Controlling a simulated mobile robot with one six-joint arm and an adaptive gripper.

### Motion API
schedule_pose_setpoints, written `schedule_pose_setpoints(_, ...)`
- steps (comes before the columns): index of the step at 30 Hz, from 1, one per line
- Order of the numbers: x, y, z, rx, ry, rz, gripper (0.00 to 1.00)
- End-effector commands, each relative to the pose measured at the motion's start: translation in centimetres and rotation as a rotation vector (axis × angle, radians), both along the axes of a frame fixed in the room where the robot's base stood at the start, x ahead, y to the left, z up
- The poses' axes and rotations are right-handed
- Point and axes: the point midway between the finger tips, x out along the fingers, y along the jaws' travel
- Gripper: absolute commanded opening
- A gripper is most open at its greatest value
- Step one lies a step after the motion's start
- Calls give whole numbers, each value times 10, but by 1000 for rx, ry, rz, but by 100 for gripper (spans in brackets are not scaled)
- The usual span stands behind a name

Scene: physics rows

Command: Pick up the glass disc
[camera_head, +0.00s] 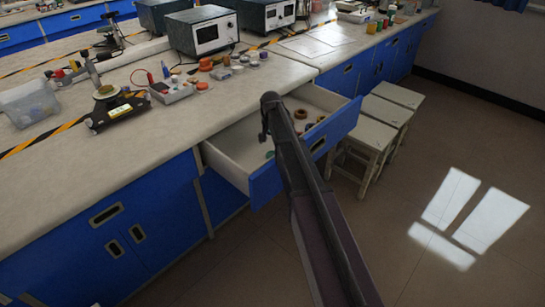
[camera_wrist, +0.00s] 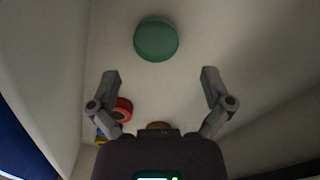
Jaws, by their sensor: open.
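A round green disc (camera_wrist: 156,39), which looks like the glass disc, lies flat on the pale drawer floor in the wrist view. It is at the top of that view, beyond my fingertips and apart from them. My gripper (camera_wrist: 160,76) is open and empty, its two fingers spread, with bare drawer floor between the tips. In the head view my arm reaches over the open drawer (camera_head: 222,160) and hides part of its inside.
A red ring-shaped thing (camera_wrist: 122,110) lies by the left finger, with a small yellow and blue thing (camera_wrist: 101,136) near it. A brownish thing (camera_wrist: 158,126) is partly hidden by my gripper body. Drawer walls rise on both sides. Stools (camera_head: 366,137) stand right of the drawer.

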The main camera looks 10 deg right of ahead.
Motion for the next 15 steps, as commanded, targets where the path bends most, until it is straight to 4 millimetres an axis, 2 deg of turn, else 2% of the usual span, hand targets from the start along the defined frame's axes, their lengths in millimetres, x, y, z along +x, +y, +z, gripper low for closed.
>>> schedule_pose_setpoints(15,-1,-5,-32,0,0,-1,100)
